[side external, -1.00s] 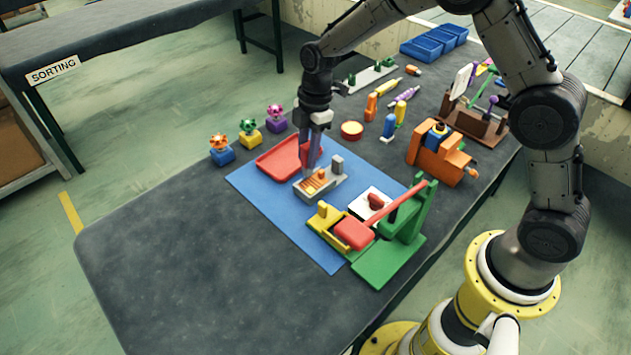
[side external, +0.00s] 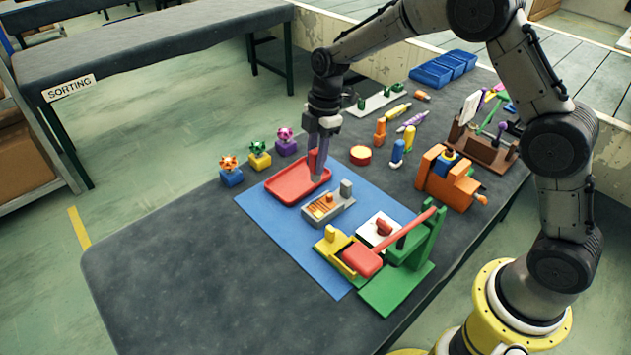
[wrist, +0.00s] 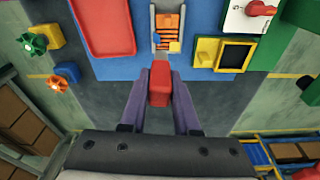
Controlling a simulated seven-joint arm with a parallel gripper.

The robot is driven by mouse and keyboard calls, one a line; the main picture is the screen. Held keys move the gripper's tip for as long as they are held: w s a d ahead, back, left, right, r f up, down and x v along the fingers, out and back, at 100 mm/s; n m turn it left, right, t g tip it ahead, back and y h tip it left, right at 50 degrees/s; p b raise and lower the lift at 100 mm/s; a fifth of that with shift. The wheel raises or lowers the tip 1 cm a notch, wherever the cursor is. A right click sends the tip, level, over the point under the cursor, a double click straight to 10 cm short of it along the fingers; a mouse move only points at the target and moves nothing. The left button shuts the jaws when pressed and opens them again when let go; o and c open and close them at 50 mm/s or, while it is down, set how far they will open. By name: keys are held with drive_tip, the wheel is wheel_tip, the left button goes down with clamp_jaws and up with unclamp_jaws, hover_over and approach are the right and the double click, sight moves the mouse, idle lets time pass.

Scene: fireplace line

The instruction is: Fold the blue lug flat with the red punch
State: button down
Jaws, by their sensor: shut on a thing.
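My gripper (side external: 317,180) is shut on the red punch (wrist: 160,84), which sits between its two purple fingers in the wrist view. The punch also shows as a red patch at the fingers in the side view (side external: 312,161). The gripper is raised near the right end of the red tray, behind the grey fixture (side external: 342,204). The fixture has orange slats on top. In the wrist view a small blue piece (wrist: 174,46), which looks like the blue lug, is at the fixture's near end, ahead of the punch and apart from it. Its tilt is unclear.
The fixture and the red tray (side external: 278,191) are on a blue mat (side external: 270,228). A green press with a red lever (side external: 410,230) and a yellow block (side external: 330,243) stand in front. An orange vise (side external: 447,178) is at right. The table's left front is clear.

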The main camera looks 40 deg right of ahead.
sight(319, 181)
drive_tip(key=shift+w+d+r, duration=0.15)
drive_tip(key=shift+r, duration=0.05)
drive_tip(key=shift+f, duration=2.95)
drive_tip(key=shift+s+f, duration=0.2)
drive_tip(key=shift+f, duration=0.5)
drive_tip(key=shift+s+f, duration=0.2)
drive_tip(key=shift+f, duration=0.5)
drive_tip(key=shift+r, duration=2.6)
